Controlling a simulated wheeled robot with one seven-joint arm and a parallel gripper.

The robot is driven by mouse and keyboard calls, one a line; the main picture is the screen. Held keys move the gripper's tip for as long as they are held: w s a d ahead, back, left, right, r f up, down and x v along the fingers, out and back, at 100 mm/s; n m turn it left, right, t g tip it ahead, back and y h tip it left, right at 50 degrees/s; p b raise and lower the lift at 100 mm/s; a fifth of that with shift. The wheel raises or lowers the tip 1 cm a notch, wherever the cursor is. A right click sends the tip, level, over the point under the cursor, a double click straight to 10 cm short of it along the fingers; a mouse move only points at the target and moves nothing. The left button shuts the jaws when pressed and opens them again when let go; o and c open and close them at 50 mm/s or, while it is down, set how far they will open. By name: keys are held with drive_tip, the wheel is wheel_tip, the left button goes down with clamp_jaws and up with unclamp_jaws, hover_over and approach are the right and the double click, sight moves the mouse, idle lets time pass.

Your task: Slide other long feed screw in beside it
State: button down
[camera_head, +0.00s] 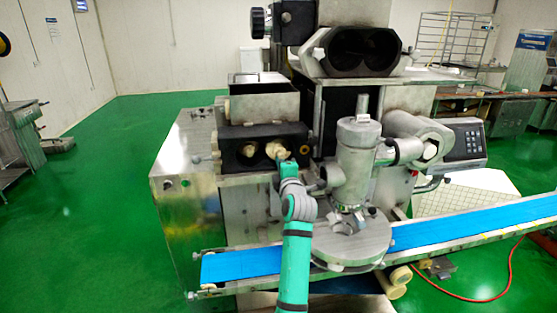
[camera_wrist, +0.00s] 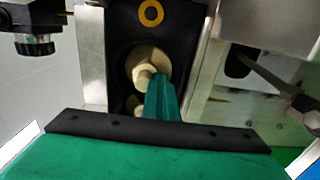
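The black block (camera_head: 236,138) on the machine's front has two round bores side by side. A cream feed screw end (camera_head: 248,150) shows in the left bore. Another cream feed screw (camera_head: 275,150) sits in the right bore with its end sticking out. In the wrist view this screw (camera_wrist: 147,65) shows a round collar and a narrower end; the other cream end (camera_wrist: 133,104) is partly hidden below it. My green gripper (camera_wrist: 162,98) is right at the near screw's end, overlapping it. Its far finger is not visible, so its grip is unclear.
A yellow ring (camera_wrist: 151,13) is set in the block beside the right bore. A metal hopper (camera_head: 264,105) stands above the block. A grey upright cylinder (camera_head: 358,160) is close to the right of my arm. A blue conveyor belt (camera_head: 242,265) runs below.

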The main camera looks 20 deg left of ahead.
drive_tip(key=shift+x, duration=1.25)
drive_tip(key=v, duration=1)
idle(0.5)
